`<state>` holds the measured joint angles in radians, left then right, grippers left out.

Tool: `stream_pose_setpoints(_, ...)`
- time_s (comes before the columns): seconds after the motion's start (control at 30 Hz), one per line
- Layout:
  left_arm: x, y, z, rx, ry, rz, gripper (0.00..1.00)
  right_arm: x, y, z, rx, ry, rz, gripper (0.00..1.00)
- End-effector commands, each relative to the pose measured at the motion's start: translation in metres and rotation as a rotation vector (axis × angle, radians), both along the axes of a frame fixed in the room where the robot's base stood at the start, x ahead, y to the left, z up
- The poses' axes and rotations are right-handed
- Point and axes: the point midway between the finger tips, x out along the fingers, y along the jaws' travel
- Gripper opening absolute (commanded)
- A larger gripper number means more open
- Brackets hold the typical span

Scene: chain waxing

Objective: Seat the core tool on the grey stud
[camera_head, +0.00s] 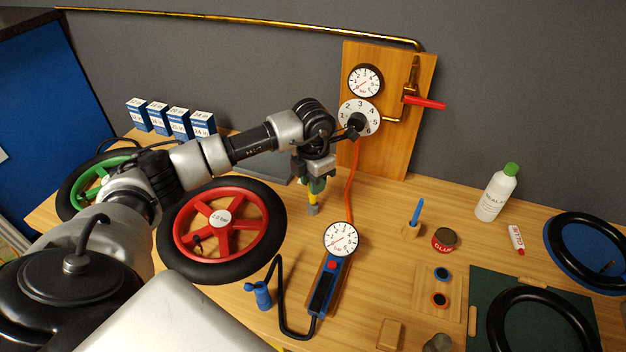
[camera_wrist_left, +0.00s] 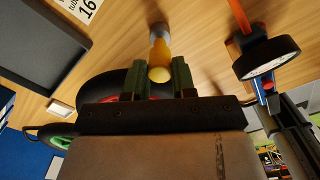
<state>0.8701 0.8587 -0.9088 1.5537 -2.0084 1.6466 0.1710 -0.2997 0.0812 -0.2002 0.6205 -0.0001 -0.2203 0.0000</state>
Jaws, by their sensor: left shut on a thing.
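My left gripper (camera_head: 316,176) reaches in from the left and is shut on the core tool, which has a yellow handle (camera_wrist_left: 159,50). The tool hangs roughly upright over the table, between the red wheel and the wall board. A grey cylinder (camera_head: 313,209) shows at its lower end, and also in the left wrist view (camera_wrist_left: 157,29). I cannot tell whether this is the tool's tip or the grey stud under it, nor whether it touches the table. My right gripper is not in view.
The red-spoked wheel (camera_head: 183,234) is left of the gripper. A pressure gauge (camera_head: 340,239) with a blue handle and black hose lies in front, to the right. An orange hose (camera_head: 350,185) hangs from the wooden board (camera_head: 397,150). A blue-handled tool (camera_head: 416,212) and a red tin (camera_head: 444,240) stand farther right.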

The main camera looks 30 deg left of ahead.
Motion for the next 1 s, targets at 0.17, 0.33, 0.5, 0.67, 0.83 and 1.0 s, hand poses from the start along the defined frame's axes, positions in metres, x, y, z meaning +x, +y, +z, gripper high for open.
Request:
stream_pose_setpoints(0.17,0.0,0.0,-0.004,0.0,0.0,0.0,0.08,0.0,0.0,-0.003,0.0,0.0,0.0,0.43)
stream_pose_setpoints(0.33,0.0,0.0,-0.006,0.0,0.0,0.0,0.08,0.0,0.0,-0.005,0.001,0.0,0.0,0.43)
stream_pose_setpoints(0.5,0.0,0.0,-0.009,0.0,0.0,0.0,0.08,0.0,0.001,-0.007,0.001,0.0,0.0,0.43)
stream_pose_setpoints(0.67,0.0,0.0,-0.011,0.0,0.0,0.0,0.08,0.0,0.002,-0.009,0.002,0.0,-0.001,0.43)
stream_pose_setpoints(0.83,0.0,0.0,-0.012,0.0,0.0,0.0,0.08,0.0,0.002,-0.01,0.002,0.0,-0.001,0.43)
stream_pose_setpoints(1.0,0.0,0.0,-0.012,0.0,0.0,0.0,0.08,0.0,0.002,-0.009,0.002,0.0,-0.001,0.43)
